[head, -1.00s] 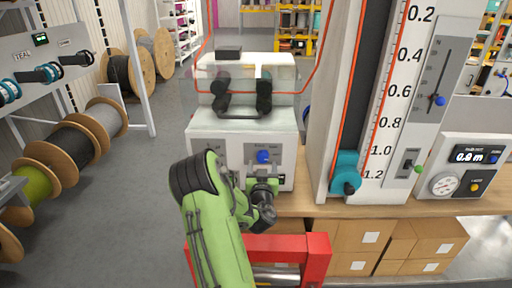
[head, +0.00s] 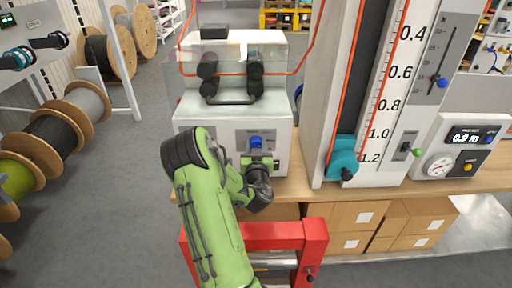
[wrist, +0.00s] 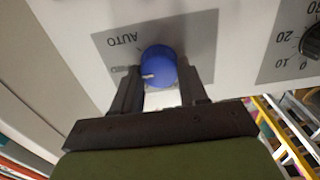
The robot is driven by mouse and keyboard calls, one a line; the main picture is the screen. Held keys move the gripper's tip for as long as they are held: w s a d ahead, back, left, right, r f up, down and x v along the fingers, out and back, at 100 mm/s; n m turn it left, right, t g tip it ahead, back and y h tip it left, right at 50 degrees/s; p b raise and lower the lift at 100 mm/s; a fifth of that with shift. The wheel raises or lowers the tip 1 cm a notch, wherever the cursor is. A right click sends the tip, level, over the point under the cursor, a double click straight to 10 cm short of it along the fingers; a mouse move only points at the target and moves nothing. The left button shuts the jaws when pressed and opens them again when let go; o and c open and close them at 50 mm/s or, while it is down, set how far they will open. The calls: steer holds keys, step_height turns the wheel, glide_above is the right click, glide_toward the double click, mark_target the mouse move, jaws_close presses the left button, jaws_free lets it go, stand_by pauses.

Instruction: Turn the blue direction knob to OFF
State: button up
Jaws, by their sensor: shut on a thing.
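The blue direction knob (head: 255,141) is on a grey plate on the front of the white machine (head: 190,145). In the wrist view, the knob (wrist: 159,62) is between the two dark fingers of my gripper (wrist: 159,72), which is shut on it. The knob's white pointer mark points left and slightly down in that picture. The plate (wrist: 200,38) shows AUTO upside down, up and left of the knob, and a blurred label nearer the left finger. In the head view my gripper (head: 259,163) is just below and in front of the knob.
A second black dial (wrist: 312,42) with numbers is right of the plate in the wrist view. An orange cable runs through the machine's rollers (head: 230,78) to a tall scale tower (head: 317,110). A display box (head: 462,145) stands at right. A red frame (head: 275,235) is below the gripper.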

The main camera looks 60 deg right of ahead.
steer(key=shift+n, duration=0.4)
steer(key=n, duration=0.3)
steer(key=shift+w+n, duration=0.1)
steer(key=shift+n, duration=0.3)
steer(key=shift+n+b, duration=0.3)
steer(key=shift+n, duration=1.8)
steer(key=o, duration=1.1)
steer(key=shift+a, duration=0.1)
steer(key=shift+c, duration=0.2)
steer(key=shift+w+f, duration=0.1)
